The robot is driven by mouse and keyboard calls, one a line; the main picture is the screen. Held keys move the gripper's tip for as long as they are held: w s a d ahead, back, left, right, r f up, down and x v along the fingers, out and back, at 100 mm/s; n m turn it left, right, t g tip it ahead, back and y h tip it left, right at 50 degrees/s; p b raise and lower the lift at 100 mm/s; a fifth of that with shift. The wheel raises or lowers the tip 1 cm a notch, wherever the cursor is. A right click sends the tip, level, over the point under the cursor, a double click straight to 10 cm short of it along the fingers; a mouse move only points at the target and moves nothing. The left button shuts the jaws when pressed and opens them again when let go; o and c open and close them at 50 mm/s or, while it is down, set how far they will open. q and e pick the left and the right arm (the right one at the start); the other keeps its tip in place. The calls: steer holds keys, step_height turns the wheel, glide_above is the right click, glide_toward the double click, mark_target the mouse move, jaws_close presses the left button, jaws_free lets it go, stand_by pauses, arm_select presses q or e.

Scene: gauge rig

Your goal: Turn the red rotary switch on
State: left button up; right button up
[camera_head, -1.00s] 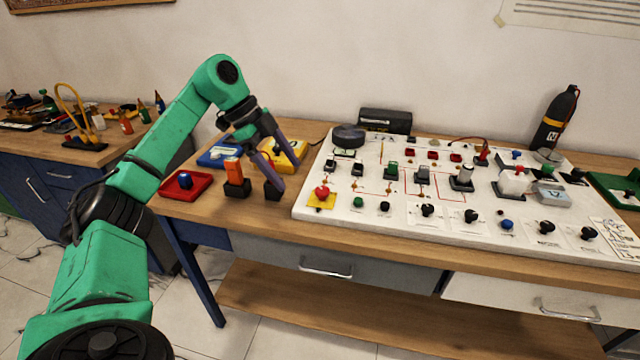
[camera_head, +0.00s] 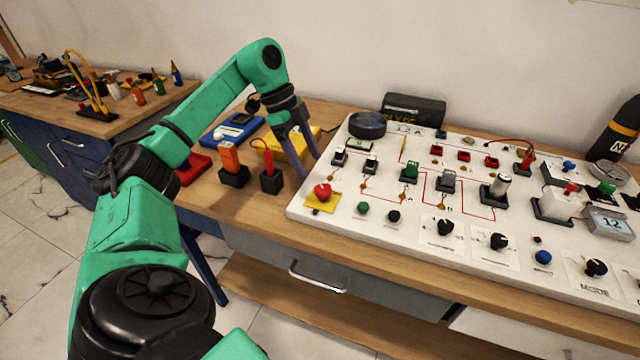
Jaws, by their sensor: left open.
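A red knob (camera_head: 322,190) sits on a yellow square plate (camera_head: 319,205) at the front left corner of the white panel (camera_head: 300,212). It looks like the red rotary switch, but its on or off position cannot be read. My left gripper (camera_head: 309,168) is open and empty, fingers pointing down, near the panel's left edge. In the picture it is just above and slightly left of the red knob, apart from it. My right gripper is not in view.
Left of the panel stand an orange block in a black holder (camera_head: 231,162), a red tool in a black holder (camera_head: 269,165), a red tray (camera_head: 192,170) and yellow and blue trays. Several black knobs, such as one (camera_head: 445,227), line the panel's front. A black disc (camera_head: 367,125) stands behind.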

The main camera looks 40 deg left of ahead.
mark_target(322, 189)
arm_select(q)
steer(key=x, duration=0.6)
steer(key=shift+w+f, duration=0.25)
steer(key=shift+w, duration=0.1)
steer(key=shift+d+f, duration=0.2)
steer(key=shift+f, duration=0.2)
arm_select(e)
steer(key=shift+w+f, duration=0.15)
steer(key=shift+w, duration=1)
